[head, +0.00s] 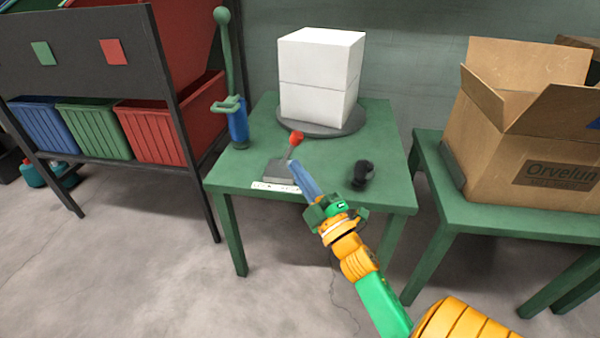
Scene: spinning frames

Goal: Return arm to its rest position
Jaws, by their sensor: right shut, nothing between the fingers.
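My right arm comes in from the lower right in the head view. It reaches over the green table (232,178). My right gripper (297,170) is shut and empty, with its bluish fingers pointing up and left. Its tips are close to a grey lever base with a red knob (296,138); I cannot tell whether they touch. A white block (320,75) with a horizontal seam stands on a dark round plate (322,124) behind it. A small black object (362,174) stands right of my gripper. My left gripper is not in view.
A green upright stand with a blue base (238,124) is at the table's left. A rack with blue, green and red bins (92,130) stands further left. An open cardboard box (530,145) sits on another green table at right. Floor in front is mostly clear.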

